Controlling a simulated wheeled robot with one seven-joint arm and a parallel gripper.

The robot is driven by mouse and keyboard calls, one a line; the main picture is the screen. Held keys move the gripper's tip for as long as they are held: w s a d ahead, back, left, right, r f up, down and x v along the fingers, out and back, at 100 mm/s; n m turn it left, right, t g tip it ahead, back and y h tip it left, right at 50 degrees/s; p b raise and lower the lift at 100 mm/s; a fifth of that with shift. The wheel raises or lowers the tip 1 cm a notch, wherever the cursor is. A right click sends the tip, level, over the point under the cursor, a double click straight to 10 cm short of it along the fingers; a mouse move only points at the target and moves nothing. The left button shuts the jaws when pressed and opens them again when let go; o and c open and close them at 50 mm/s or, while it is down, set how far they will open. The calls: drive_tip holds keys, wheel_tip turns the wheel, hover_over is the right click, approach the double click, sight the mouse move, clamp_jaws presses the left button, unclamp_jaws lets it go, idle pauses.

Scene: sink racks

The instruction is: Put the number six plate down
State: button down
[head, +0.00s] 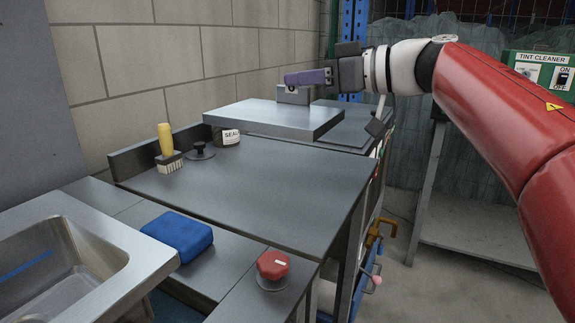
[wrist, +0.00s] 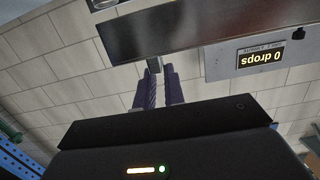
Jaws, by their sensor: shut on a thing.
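A broad, thick metal slab (head: 275,116) lies level at the back of the bench in the head view. I take it as the number six plate, but no number shows on it. A grey upright block (head: 293,95) stands at its far side. My gripper (head: 290,80), with purple fingers, is at this block, shut on it like a handle. In the wrist view the fingers (wrist: 156,80) close on a narrow grey piece beside a metal face (wrist: 200,25). I cannot tell whether the slab touches the surface under it.
The dark bench top (head: 265,180) is mostly clear.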

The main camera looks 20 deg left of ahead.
wheel_tip(320, 180, down, 16)
drive_tip(key=shift+r+b, duration=0.25)
drive_tip(key=shift+b, duration=0.45)
drive_tip(key=shift+f, duration=0.1)
drive_tip(key=c, duration=1.5)
unclamp_jaws()
